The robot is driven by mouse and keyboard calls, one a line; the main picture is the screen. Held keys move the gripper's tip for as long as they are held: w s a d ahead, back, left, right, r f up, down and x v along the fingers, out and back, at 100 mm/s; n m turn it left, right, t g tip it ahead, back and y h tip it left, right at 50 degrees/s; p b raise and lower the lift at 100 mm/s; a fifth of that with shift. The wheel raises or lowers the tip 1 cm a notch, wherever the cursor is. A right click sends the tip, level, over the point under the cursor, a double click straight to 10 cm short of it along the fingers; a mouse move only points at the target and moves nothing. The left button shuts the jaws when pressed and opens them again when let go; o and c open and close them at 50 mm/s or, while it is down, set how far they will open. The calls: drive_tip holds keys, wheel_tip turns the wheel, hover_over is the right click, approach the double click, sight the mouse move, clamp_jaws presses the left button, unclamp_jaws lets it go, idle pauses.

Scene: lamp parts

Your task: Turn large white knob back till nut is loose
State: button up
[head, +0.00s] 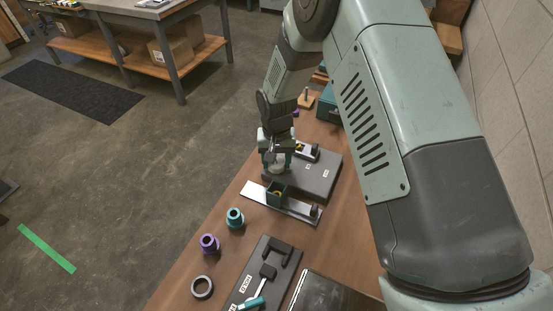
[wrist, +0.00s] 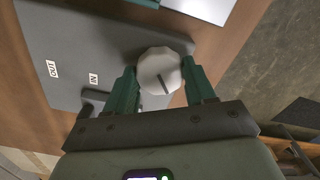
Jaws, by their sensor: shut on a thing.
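The large white knob (wrist: 160,72) sits near the edge of a dark grey plate (wrist: 75,40) in the wrist view. It is faceted and has a dark line on its face. My gripper (wrist: 162,85) has its two green fingers on opposite sides of the knob, shut on it. In the head view my gripper (head: 277,160) points down over the knob (head: 278,168) at the left end of the plate (head: 318,180). The nut cannot be made out in either view. Labels reading "OUT" and "IN" lie on the plate.
A teal part (head: 235,218), a purple part (head: 209,243) and a black ring (head: 202,287) stand nearer on the wooden table. A black tool board (head: 262,272) lies at the front.

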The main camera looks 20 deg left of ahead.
sight(277, 162)
drive_tip(key=n, duration=0.4)
drive_tip(key=shift+n, duration=0.4)
drive_tip(key=n, duration=0.4)
idle(0.4)
drive_tip(key=o, duration=1)
drive_tip(key=shift+o, duration=0.2)
wheel_tip(277, 162, up, 11)
